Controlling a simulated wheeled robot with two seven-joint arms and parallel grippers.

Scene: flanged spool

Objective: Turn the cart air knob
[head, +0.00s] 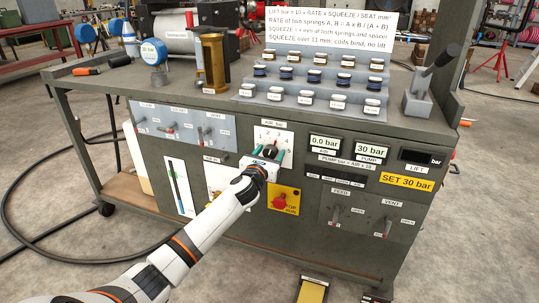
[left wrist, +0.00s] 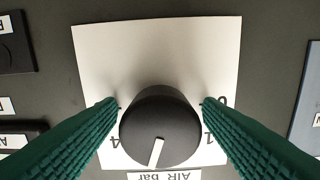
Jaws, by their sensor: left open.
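The air knob (head: 269,148) is a dark round knob on a white dial plate (head: 285,136) on the cart front, partly hidden by my left gripper (head: 268,155) in the head view. In the left wrist view the knob (left wrist: 160,124) stands between the two green fingers of my left gripper (left wrist: 160,104), which are open with a narrow gap on each side. Its white pointer aims down in that view, toward the upside-down "AIR bar" label (left wrist: 165,176) and slightly left. A 4 shows at left, a 1 at right. My right gripper is out of view.
The air display (head: 325,142) reads 0.0 bar and the pump display (head: 371,149) 30 bar. A yellow label (head: 407,181) says SET 30 bar. A red knob on a yellow plate (head: 283,200) sits just below my gripper. Levers stand on the panels (head: 184,125) to the left.

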